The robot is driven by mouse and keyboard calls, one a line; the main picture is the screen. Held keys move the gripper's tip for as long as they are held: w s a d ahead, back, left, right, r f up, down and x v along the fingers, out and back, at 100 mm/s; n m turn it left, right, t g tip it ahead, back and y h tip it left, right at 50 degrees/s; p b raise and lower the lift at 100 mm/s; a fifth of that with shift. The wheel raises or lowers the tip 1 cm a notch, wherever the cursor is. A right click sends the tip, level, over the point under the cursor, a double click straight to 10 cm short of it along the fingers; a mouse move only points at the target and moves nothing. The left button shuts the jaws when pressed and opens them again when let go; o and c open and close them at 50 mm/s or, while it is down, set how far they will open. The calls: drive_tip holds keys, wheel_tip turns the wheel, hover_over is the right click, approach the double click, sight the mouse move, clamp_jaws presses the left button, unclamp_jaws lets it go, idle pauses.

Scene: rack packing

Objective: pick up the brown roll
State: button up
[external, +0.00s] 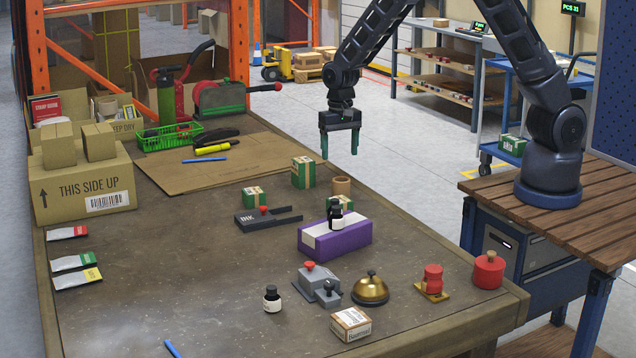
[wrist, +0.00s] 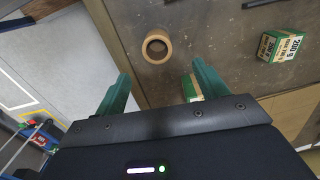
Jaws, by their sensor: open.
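The brown roll (external: 341,185) stands near the right edge of the table, beside the green and white boxes. In the wrist view the brown roll (wrist: 157,46) shows from above as a ring with a dark hollow, ahead of the fingertips. My gripper (external: 340,146) hangs above the table's right edge, fingers pointing down, higher than the roll and apart from it. Its green fingers (wrist: 160,85) are spread with nothing between them. In the external view part of the roll's lower side is hidden by the box in front.
Green and white boxes stand near the roll: one behind it (external: 303,172), one in front (external: 338,203) and one to the left (external: 253,196). A dark bottle (external: 335,215) stands on a purple box (external: 313,243). A flat cardboard sheet (external: 165,179) lies further back.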

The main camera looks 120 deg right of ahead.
sight(341, 179)
drive_tip(key=shift+s+d+f, duration=0.1)
drive_tip(key=shift+d+f, duration=0.05)
drive_tip(key=shift+f, duration=0.15)
wheel_tip(341, 179, down, 5)
drive_tip(key=shift+f, duration=0.15)
drive_tip(key=shift+s+a+f, duration=0.1)
drive_tip(key=shift+a+f, duration=0.05)
drive_tip(key=shift+f, duration=1.15)
drive_tip(key=shift+a+f, duration=0.1)
drive_tip(key=shift+f, duration=1.2)
drive_tip(key=c, duration=1.1)
